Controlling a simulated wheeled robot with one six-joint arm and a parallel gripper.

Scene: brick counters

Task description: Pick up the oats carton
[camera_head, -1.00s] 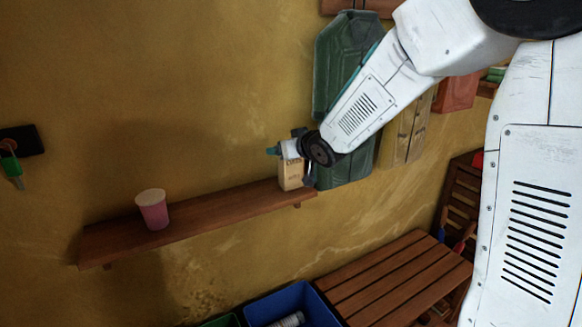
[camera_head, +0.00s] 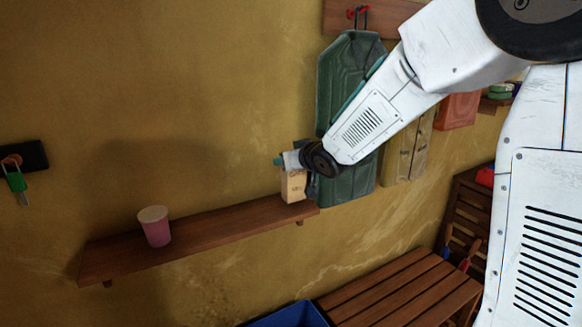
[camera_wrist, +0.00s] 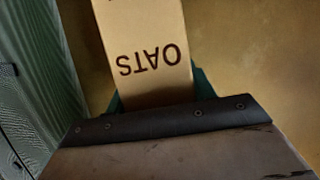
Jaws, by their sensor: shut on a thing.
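The oats carton (camera_head: 294,187) is a tan box at the right end of the wooden wall shelf (camera_head: 215,229). In the wrist view the carton (camera_wrist: 147,50) fills the top middle, with "OATS" printed on it upside down. My gripper (camera_head: 290,163) is at the carton's upper part and shut on it. Teal finger parts show on both sides of the carton in the wrist view. The carton looks upright, with its base at or just above the shelf; I cannot tell if it touches.
A pink cup (camera_head: 155,229) stands toward the shelf's left end. A dark green garment or pack (camera_head: 347,100) hangs just behind my arm. A slatted wooden bench (camera_head: 395,292) and a blue bin (camera_head: 290,316) are below. The shelf between cup and carton is clear.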

